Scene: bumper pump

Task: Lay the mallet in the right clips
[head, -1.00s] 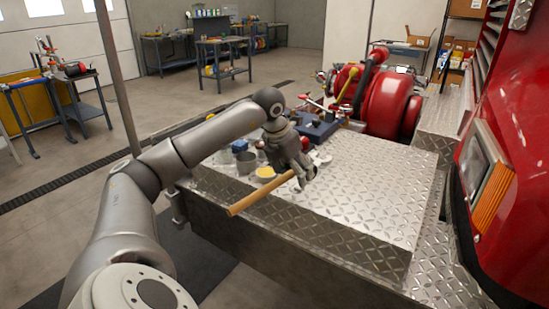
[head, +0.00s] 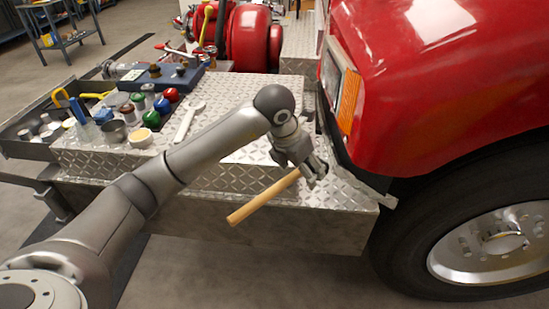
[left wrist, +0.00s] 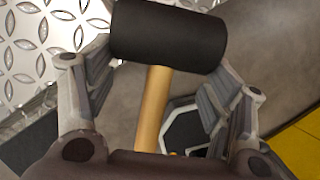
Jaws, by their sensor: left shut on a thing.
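My left gripper (head: 312,172) is shut on the mallet near its head, above the right part of the diamond-plate bumper deck. The mallet's pale wooden handle (head: 262,198) sticks out toward the lower left, past the bumper's front edge. In the left wrist view the mallet's black head (left wrist: 168,36) lies across the top between the fingers, and its handle (left wrist: 152,105) runs down between them. In the head view the mallet head is mostly hidden by the gripper. I cannot make out the right clips. My right gripper is not in view.
The diamond-plate deck (head: 230,180) holds a wrench (head: 188,120) and several coloured caps (head: 152,118) at left. An open tray (head: 30,128) with small parts is further left. The red truck body (head: 440,80) and wheel (head: 490,235) bound the right side.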

